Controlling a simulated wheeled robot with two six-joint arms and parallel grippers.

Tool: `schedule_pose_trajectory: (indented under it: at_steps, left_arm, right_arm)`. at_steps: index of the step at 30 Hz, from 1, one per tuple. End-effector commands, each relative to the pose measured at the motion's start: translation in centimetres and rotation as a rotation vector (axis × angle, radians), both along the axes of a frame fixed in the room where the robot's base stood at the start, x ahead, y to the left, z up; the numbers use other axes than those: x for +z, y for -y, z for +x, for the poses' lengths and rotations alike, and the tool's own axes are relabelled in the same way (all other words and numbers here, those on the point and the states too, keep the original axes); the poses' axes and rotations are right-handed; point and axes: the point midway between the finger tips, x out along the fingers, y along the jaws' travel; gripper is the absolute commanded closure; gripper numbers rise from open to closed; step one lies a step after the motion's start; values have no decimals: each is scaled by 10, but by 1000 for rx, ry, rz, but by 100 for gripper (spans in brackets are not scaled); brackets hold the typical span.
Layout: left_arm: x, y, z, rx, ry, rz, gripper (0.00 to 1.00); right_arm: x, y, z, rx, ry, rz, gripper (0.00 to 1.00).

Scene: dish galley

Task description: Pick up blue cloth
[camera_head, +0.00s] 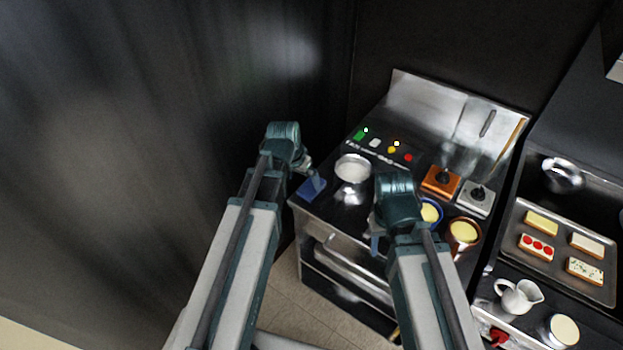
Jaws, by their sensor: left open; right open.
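A blue cloth (312,188) lies at the left front corner of the steel counter, left of a white bowl. My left gripper (310,171) is open and close above the cloth, near its upper edge; I cannot tell whether it touches. The cloth is not between closed fingers. My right gripper (376,236) is open and empty at the counter's front edge, right of the cloth, with its arm hiding part of the counter.
The bowl (352,168) stands just right of the cloth. A blue-rimmed cup (430,213) and a brown cup (464,233) stand beyond my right gripper. A tray (513,224) of food slices and a white pitcher (518,297) are on the right. A dark wall rises left.

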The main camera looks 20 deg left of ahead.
Motion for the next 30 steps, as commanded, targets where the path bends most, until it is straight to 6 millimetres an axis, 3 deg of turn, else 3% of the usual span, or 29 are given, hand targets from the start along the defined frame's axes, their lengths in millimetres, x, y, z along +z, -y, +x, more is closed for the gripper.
schedule_pose_trajectory:
  at_steps: [1, 5, 14, 30]
  left_arm:
    - [0, -6, 15, -24, 30, -2, 0]
    - [4, -13, 33, -76, 88, 0, 0]
    - [0, -14, 39, -95, 104, 3, 0]
    - [-69, -5, 64, -94, 103, 3, 0]
  right_arm:
    - [-2, 0, 0, 0, 0, 0, 50]
    - [-2, 0, 0, 0, 0, 0, 50]
    - [-7, 0, 0, 1, 0, 0, 50]
    - [-76, 0, 0, 5, 0, -1, 50]
